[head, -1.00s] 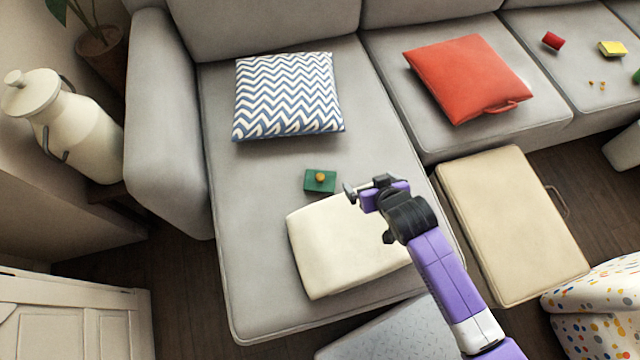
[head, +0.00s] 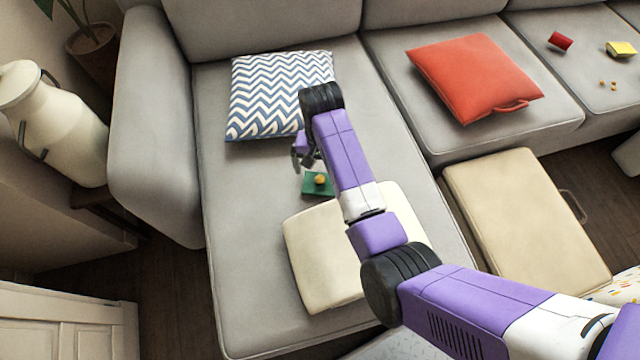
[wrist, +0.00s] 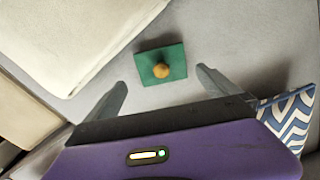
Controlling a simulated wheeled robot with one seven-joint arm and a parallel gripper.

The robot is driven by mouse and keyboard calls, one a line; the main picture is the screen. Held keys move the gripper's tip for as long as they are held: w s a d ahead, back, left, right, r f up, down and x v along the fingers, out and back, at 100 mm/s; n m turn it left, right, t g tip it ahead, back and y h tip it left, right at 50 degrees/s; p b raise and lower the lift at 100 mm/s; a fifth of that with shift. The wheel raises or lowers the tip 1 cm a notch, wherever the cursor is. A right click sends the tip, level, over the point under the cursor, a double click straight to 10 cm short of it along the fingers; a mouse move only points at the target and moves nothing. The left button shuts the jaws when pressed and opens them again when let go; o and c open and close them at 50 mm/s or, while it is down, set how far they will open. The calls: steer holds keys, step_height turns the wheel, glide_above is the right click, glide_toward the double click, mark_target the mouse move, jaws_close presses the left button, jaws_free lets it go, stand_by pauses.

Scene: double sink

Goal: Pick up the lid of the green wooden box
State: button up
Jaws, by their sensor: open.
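The green wooden box (head: 308,188) sits on the grey sofa seat, between the cream cushion and the zigzag pillow. Its lid is green with a round yellow-orange knob (head: 320,178). In the wrist view the green lid (wrist: 149,72) with its knob (wrist: 161,71) lies just ahead of my gripper, roughly centred between the fingers. My gripper (wrist: 160,88) is open and empty, with one finger on each side. In the head view my gripper (head: 303,157) hangs over the seat just behind the box, partly hidden by my arm. I see no contact with the lid.
A cream cushion (head: 310,260) lies close in front of the box. A blue-and-white zigzag pillow (head: 262,95) lies behind it. A red cushion (head: 475,80) is on the right seat. The seat left of the box is clear.

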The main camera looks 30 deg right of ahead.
mark_target(320, 179)
step_height(320, 179, down, 7)
steer(key=shift+a+r+b, duration=0.1)
steer(key=shift+b, duration=1.05)
steer(key=shift+c, duration=0.4)
steer(key=shift+r, duration=0.1)
steer(key=c, duration=1.1)
